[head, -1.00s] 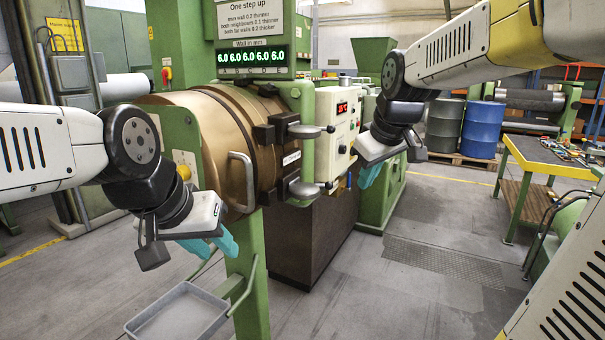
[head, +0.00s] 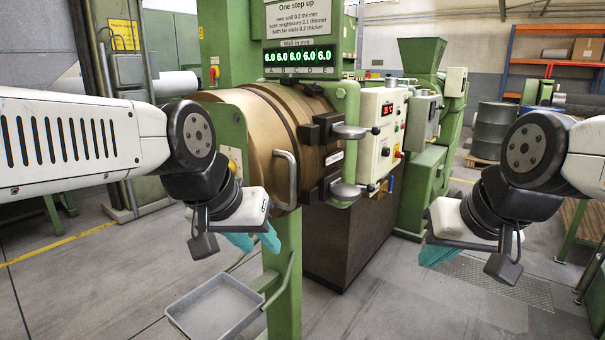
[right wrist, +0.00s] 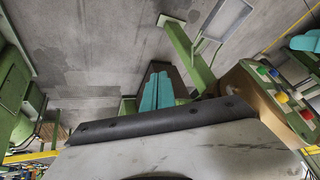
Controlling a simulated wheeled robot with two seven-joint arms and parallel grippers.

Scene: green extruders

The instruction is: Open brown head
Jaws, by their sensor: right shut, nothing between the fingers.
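The brown head (head: 256,131) is a bronze-brown drum on the green machine, with a metal bar handle (head: 285,180) on its front. Its dark clamps with round grey levers (head: 349,131) sit at its right edge and look closed against the frame. My left gripper (head: 256,241) is below and left of the handle, its teal fingers apart and empty, not touching it. My right gripper (head: 436,254) is well right of the head, in free air. In the right wrist view its teal fingers (right wrist: 165,93) are together with nothing between them.
A grey tray (head: 215,308) hangs low in front of the machine. A control box (head: 382,136) with a red display stands right of the head. A green hopper machine (head: 425,150) and a drum (head: 494,128) are behind. Floor between the machine and my right arm is clear.

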